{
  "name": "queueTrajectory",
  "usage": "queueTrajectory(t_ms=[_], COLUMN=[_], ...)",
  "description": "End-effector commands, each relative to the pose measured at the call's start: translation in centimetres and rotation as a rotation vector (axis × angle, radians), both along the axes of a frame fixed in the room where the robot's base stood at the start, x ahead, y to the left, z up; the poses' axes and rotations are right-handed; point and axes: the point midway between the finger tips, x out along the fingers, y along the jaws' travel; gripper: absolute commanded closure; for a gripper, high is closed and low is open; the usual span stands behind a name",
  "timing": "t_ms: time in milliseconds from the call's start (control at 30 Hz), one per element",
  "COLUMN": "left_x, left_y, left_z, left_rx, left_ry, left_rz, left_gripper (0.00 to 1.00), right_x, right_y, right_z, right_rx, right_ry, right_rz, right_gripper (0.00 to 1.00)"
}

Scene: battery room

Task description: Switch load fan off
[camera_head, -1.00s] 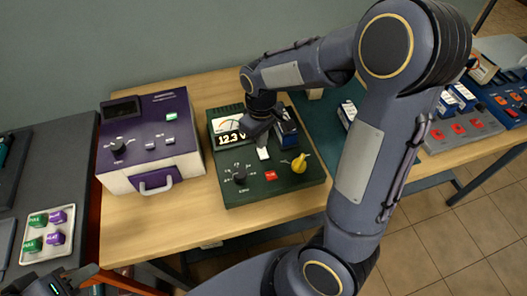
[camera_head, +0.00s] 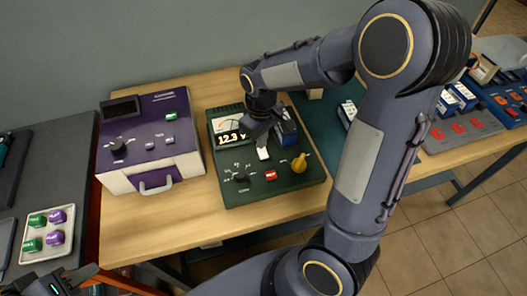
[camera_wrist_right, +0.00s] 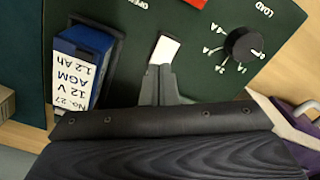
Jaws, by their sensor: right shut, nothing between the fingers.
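The dark green tester (camera_head: 232,193) stands on the wooden table with a lit voltage display (camera_head: 231,137). My right gripper (camera_head: 262,142) is shut and empty over the tester. In the right wrist view its fingertips (camera_wrist_right: 157,72) are at the near end of the white switch (camera_wrist_right: 165,49); whether they touch it I cannot tell. My left gripper (camera_head: 60,281) is at the bottom left, partly cut off, away from the tester.
A purple and white device (camera_head: 150,184) stands left of the tester. A blue and white battery (camera_wrist_right: 83,58) sits in the tester beside my right gripper. A tray (camera_head: 34,256) with green and purple blocks lies at left. My right arm hides part of the table.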

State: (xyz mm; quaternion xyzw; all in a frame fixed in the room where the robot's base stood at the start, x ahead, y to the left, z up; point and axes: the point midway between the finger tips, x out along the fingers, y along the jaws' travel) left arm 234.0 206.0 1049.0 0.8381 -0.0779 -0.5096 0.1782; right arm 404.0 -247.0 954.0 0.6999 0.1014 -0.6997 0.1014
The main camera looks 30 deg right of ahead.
Motion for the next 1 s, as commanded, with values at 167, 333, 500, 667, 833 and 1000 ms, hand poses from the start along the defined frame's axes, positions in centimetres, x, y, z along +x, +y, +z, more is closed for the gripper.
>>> queueTrajectory(t_ms=[167,333,500,667,833,1000], left_x=[0.0,0.0,0.0,0.0,0.0,0.0], left_y=[0.0,0.0,0.0,0.0,0.0,0.0], left_z=[-0.3,-0.5,-0.7,-0.9,-1.1,-1.3], left_rx=[0.0,0.0,0.0,0.0,0.0,0.0], left_ry=[0.0,0.0,0.0,0.0,0.0,0.0], left_rz=[0.0,0.0,0.0,0.0,0.0,0.0], left_gripper=[0.64,0.64,0.64,0.64,0.64,0.64], right_x=[0.0,0.0,0.0,0.0,0.0,0.0], right_y=[0.0,0.0,0.0,0.0,0.0,0.0], right_z=[-0.4,-0.6,-0.9,-1.1,-1.4,-1.6], right_rx=[0.0,0.0,0.0,0.0,0.0,0.0], right_ry=[0.0,0.001,0.001,0.001,0.001,0.001], right_rz=[0.0,0.0,0.0,0.0,0.0,0.0], right_gripper=[1.0,1.0,1.0,1.0,1.0,1.0])
